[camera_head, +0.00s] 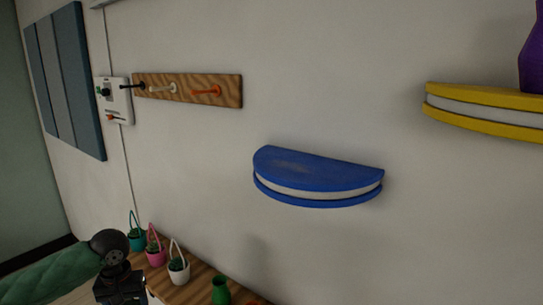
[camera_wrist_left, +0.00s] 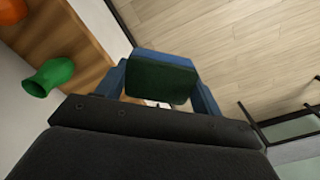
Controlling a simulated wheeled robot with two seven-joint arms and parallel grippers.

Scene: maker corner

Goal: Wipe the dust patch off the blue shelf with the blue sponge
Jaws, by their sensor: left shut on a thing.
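The blue shelf (camera_head: 318,175) is a half-round double board with a pale middle band, mounted on the wall at the centre of the head view. A faint greyish dust patch (camera_head: 292,160) shows on its top. My left gripper (camera_wrist_left: 162,80) is shut on the blue sponge (camera_wrist_left: 160,76), which has a dark green face, in the left wrist view. In the head view my left arm's dark wrist shows at lower left, well below and left of the shelf; the sponge and fingertips are not visible there. My right gripper is not in view.
A yellow shelf (camera_head: 484,108) with a purple vase (camera_head: 533,55) is at upper right. A wooden peg rail (camera_head: 190,89) is at upper left. Below, a wooden surface (camera_head: 205,284) holds small potted plants and a green vase (camera_head: 221,291). The wall around the blue shelf is clear.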

